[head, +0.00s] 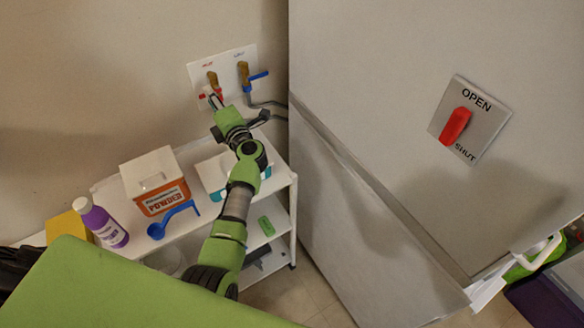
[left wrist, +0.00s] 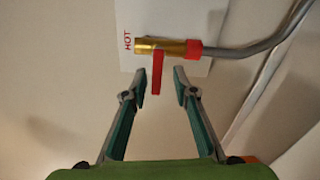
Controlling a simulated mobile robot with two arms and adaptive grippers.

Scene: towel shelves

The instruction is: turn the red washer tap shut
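The red tap handle (left wrist: 157,74) sits on a brass valve (left wrist: 160,46) marked HOT, and lies across the line of the valve and its grey hose in the left wrist view. My left gripper (left wrist: 161,84) is open, with one finger on each side of the handle. Gaps show between the handle and both fingertips. In the head view my left gripper (head: 214,100) reaches up to the wall plate (head: 226,66) and partly hides the red handle (head: 203,97). My right gripper is out of view.
A blue-handled tap (head: 258,76) stands just right of the red one. Below is a white shelf cart (head: 284,178) with a powder box (head: 156,182), purple bottle (head: 106,225) and blue scoop (head: 172,219). A grey panel bears a red OPEN/SHUT lever (head: 456,126).

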